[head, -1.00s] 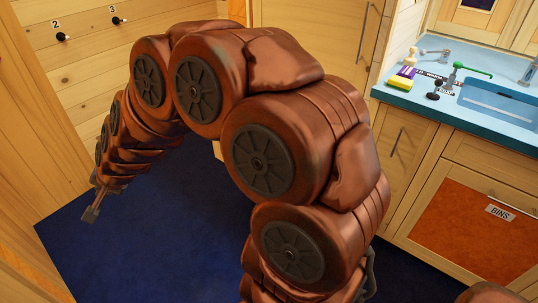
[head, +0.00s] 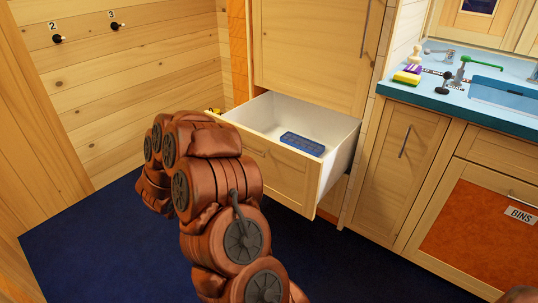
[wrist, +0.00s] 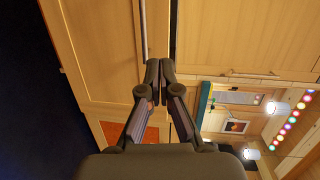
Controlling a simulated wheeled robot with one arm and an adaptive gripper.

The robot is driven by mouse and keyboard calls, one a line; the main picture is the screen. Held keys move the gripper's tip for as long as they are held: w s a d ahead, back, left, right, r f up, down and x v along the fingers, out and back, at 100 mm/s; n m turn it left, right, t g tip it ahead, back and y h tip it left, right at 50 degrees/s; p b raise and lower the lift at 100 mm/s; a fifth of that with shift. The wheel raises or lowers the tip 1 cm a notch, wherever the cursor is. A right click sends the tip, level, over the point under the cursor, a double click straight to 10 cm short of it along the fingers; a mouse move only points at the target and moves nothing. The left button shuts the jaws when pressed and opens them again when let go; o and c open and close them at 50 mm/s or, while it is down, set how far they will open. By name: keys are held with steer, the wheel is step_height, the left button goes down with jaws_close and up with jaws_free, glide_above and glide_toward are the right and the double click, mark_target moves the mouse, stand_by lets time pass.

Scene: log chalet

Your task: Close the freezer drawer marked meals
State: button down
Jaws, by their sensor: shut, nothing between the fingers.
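A wooden-fronted drawer (head: 275,165) stands pulled out below a tall wooden door in the head view. Its white inside is open to view and holds a blue ridged tray (head: 303,143). I can read no label on it; my arm covers part of its front. In the wrist view, turned on its side, a wooden front (wrist: 105,50) with a long bar handle fills the upper left; it appears to be this drawer. My gripper (wrist: 160,68) is shut and empty in front of the wood; I cannot tell if it touches. In the head view my arm hides it.
A blue counter (head: 455,95) with a sink, sponge and taps is at the right, above a cabinet with an orange panel (head: 475,230) marked BINS. Numbered hooks (head: 58,39) are on the left wall. The blue floor (head: 90,240) is clear at the left.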

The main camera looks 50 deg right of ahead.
mark_target(274, 143)
steer(key=s+d+f+m+g+h, duration=0.1)
steer(key=s+d+m+g+h, duration=0.15)
steer(key=s, duration=0.25)
steer(key=shift+n+g+y, duration=0.25)
steer(key=shift+y, duration=0.1)
steer(key=d, duration=0.6)
steer(key=d+b, duration=0.1)
steer(key=d, duration=0.5)
steer(key=shift+s+d+f, duration=0.1)
steer(key=shift+s+f, duration=0.05)
steer(key=shift+s, duration=0.05)
steer(key=shift+d, duration=0.75)
steer(key=shift+w, duration=0.1)
